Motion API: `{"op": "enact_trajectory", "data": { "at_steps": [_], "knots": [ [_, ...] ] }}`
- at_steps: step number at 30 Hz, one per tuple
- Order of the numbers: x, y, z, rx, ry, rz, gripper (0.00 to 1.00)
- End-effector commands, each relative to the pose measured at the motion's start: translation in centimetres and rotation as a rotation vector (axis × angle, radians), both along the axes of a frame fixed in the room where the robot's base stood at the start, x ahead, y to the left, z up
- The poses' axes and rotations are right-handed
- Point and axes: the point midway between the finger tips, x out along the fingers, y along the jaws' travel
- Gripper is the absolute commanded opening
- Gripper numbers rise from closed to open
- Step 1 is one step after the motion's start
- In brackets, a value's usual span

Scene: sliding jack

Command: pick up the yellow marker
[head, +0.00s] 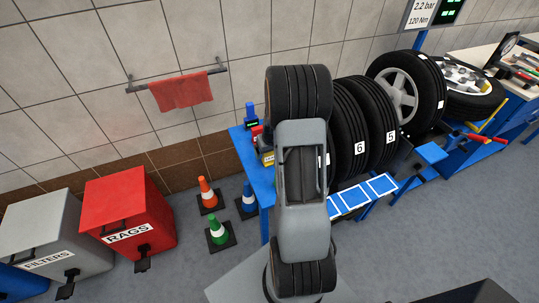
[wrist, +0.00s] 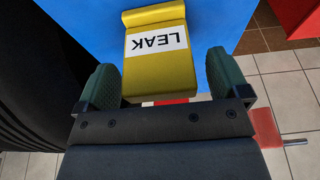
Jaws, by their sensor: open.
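The yellow marker (wrist: 158,75), a block with a white LEAK label, lies in the wrist view over a blue surface (wrist: 80,20). The label reads upside down there. My gripper (wrist: 162,75) is open, with one green-padded finger on each side of the marker. A gap shows on both sides, wider on the right. In the head view a small yellow piece, probably the marker (head: 267,159), shows at the left edge of my arm. My arm hides the fingers there.
A black tyre (wrist: 25,85) stands close on the left in the wrist view. Red parts show near the gripper's right side. In the head view, numbered tyres (head: 352,135) stand right of my arm. Cones (head: 208,194) and a red RAGS bin (head: 128,205) stand on the floor at left.

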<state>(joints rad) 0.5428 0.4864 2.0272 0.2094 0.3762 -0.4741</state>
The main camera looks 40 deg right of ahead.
Motion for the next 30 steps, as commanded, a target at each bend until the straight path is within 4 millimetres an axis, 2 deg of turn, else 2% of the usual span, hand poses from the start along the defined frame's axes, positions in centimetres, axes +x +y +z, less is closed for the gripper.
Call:
{"op": "enact_trajectory", "data": {
  "at_steps": [9,26,30],
  "knots": [
    [0.13,-0.04,-0.4,-0.001,-0.001,0.001,0.94],
    [0.12,-0.04,-0.37,-0.001,-0.001,0.0,0.4],
    [0.13,-0.05,-0.35,-0.001,-0.001,0.0,0.4]
  ]
}}
